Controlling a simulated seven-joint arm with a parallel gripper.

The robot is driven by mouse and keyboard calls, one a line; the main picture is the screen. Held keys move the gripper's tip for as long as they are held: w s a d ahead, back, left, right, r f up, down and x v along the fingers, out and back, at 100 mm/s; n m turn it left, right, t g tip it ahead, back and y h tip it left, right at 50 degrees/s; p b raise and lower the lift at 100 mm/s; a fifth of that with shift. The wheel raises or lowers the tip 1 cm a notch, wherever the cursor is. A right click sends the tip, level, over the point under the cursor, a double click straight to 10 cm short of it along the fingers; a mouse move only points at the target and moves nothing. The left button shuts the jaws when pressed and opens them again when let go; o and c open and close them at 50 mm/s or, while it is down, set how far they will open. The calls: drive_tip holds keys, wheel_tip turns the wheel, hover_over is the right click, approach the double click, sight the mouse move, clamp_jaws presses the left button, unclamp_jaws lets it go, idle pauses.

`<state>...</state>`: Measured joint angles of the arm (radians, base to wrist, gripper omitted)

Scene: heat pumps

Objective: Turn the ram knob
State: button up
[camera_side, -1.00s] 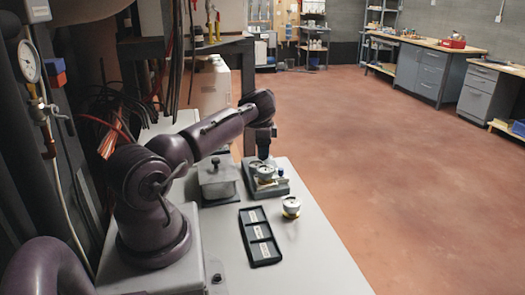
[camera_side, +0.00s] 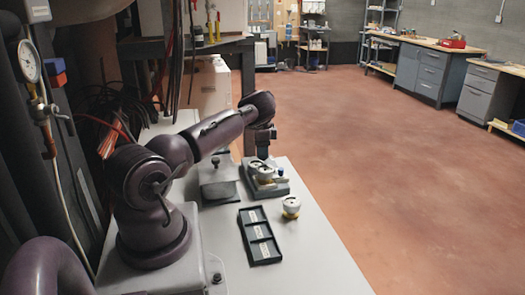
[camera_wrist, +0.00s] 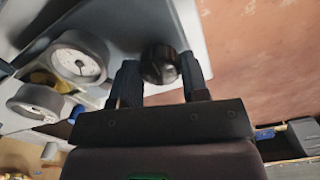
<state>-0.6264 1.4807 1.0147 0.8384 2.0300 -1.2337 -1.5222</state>
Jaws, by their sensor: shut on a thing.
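The ram knob (camera_wrist: 160,64), a round black knob, sits between the two dark fingers of my gripper (camera_wrist: 159,82) in the wrist view. The gripper is shut on it. Two round white-faced gauges (camera_wrist: 78,57) stand to the left of the knob. In the side view my gripper (camera_side: 264,152) points down at the far end of the dark base (camera_side: 279,187) that carries gauges. The knob cannot be made out there.
A grey block with a small black knob (camera_side: 216,161) on top stands left of the base. A black compartment tray (camera_side: 260,236) and a loose white gauge (camera_side: 291,206) are nearer on the grey bench. The bench's front part is clear.

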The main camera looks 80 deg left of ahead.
drive_tip(key=m, duration=0.6)
drive_tip(key=shift+m, duration=0.3)
drive_tip(key=m, duration=0.6)
drive_tip(key=shift+w+r, duration=0.1)
drive_tip(key=m, duration=0.6)
drive_tip(key=shift+m, duration=0.4)
drive_tip(key=m, duration=0.6)
drive_tip(key=shift+m, duration=0.4)
drive_tip(key=o, duration=0.9)
wheel_tip(320, 180, up, 13)
drive_tip(key=shift+f, duration=0.1)
